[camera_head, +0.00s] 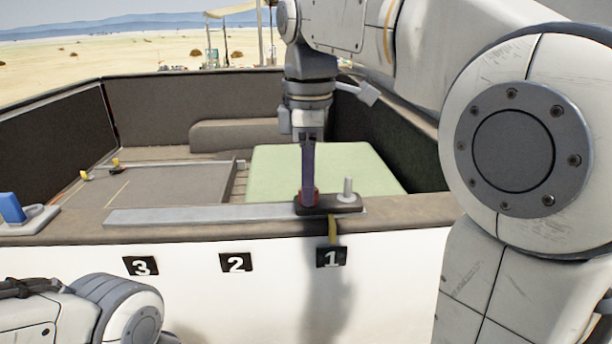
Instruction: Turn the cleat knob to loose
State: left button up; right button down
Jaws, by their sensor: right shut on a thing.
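The cleat is a dark base (336,206) on the near rim of the walled box, above the label with a 1. A red knob (309,197) sits at its left end and a short grey post (347,187) stands at its right end. My right gripper (307,188) points straight down from above and is shut on the red knob, which its fingers partly hide. Which setting the knob points to cannot be read. My left gripper is out of view; only part of my left arm shows at the lower left.
Black labels 1 (331,257), 2 (235,262) and 3 (141,266) are on the white front wall. A yellow strap (332,230) hangs below the cleat. A grey metal strip (200,215) lies along the rim. A blue block (12,208) stands far left. A green panel (275,170) lies inside.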

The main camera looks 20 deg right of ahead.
jog(key=shift+r+n+p, duration=0.15)
jog(key=shift+n+p, duration=0.15)
jog(key=shift+n, duration=1.4)
jog(key=c, duration=0.5)
grip_release()
jog(key=shift+r, duration=0.35)
notch_tip(320, 180, up, 10)
jog(key=shift+f, duration=0.2)
